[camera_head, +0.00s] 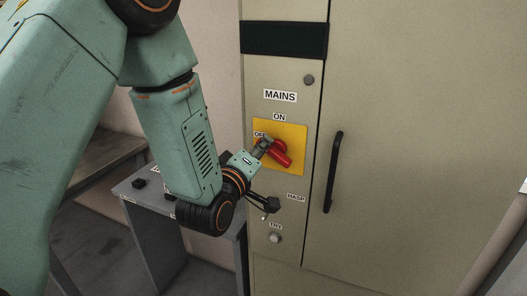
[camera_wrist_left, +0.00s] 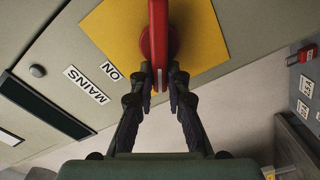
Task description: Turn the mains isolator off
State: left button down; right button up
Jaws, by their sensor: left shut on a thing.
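The mains isolator's red handle (camera_head: 281,156) sits on a yellow plate (camera_head: 296,134) on the beige cabinet. The ON label (camera_head: 279,117) is above the plate, and the OFF label (camera_head: 259,134) at its upper left is partly covered. The handle stands diagonally, its held end toward the upper left, between ON and OFF. My left gripper (camera_head: 262,146) is shut on that end. In the left wrist view, its fingers (camera_wrist_left: 160,88) lie on both sides of the red handle (camera_wrist_left: 158,40). My right gripper is not in view.
A black door handle (camera_head: 333,172) stands to the right on the cabinet door. A grey table (camera_head: 135,187) stands at the left. A red padlock-like thing (camera_wrist_left: 306,53) shows in the wrist view.

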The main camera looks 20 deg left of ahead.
pick_arm(q)
jog(key=n+b, duration=0.1)
jog(key=n, duration=0.2)
jog(key=f+n+b, duration=0.1)
jog(key=n, duration=0.2)
jog(key=shift+a+f, duration=0.2)
dwell(0.4)
jog(key=c, duration=1.3)
grip_release()
jog(key=shift+s, duration=3.75)
